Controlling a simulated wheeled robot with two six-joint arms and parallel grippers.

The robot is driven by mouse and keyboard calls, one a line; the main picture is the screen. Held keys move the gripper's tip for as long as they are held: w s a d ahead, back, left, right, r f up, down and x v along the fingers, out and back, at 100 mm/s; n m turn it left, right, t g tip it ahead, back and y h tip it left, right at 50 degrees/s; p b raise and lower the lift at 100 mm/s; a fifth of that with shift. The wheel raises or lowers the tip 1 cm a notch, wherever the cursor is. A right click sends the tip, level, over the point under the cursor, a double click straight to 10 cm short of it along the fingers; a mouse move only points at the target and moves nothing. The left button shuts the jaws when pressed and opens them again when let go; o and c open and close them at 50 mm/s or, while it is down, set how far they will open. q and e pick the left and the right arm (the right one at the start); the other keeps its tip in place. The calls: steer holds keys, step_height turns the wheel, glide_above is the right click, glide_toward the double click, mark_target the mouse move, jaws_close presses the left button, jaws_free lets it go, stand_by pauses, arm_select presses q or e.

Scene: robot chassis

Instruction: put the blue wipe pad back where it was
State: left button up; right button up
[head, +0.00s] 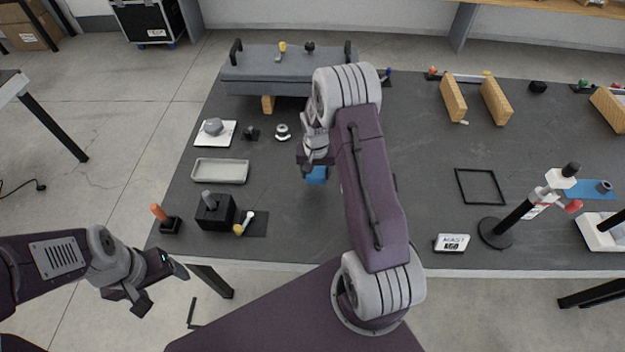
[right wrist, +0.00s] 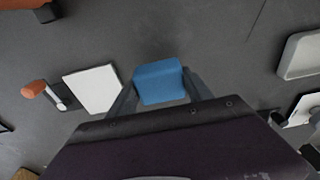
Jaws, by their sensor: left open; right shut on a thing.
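The blue wipe pad (head: 316,175) is a small blue block, partly hidden by my right gripper in the head view. My right gripper (head: 315,162) is shut on it, over the dark mat near the middle of the table. In the right wrist view the pad (right wrist: 160,83) sits between the two fingers. Bare dark mat shows around and beyond it; I cannot tell its exact height. My left gripper (head: 162,287) is open and empty, off the table's front left edge. The pad's former place is not evident.
A grey tray (head: 220,181) and a white plate with a grey knob (head: 213,127) lie left of the pad. A black block (head: 215,212) stands front left. The right wrist view shows a white square (right wrist: 92,88) beside an orange-handled tool (right wrist: 35,89). Right of my arm is an empty black frame (head: 480,203).

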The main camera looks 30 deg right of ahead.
mark_target(313, 186)
steer(key=shift+w+a+f, duration=0.3)
steer(key=shift+f, duration=0.05)
step_height(313, 186, down, 3)
steer(key=shift+a+f, duration=0.1)
steer(key=shift+f, duration=0.45)
steer(key=shift+f, duration=0.15)
steer(key=o, duration=1.3)
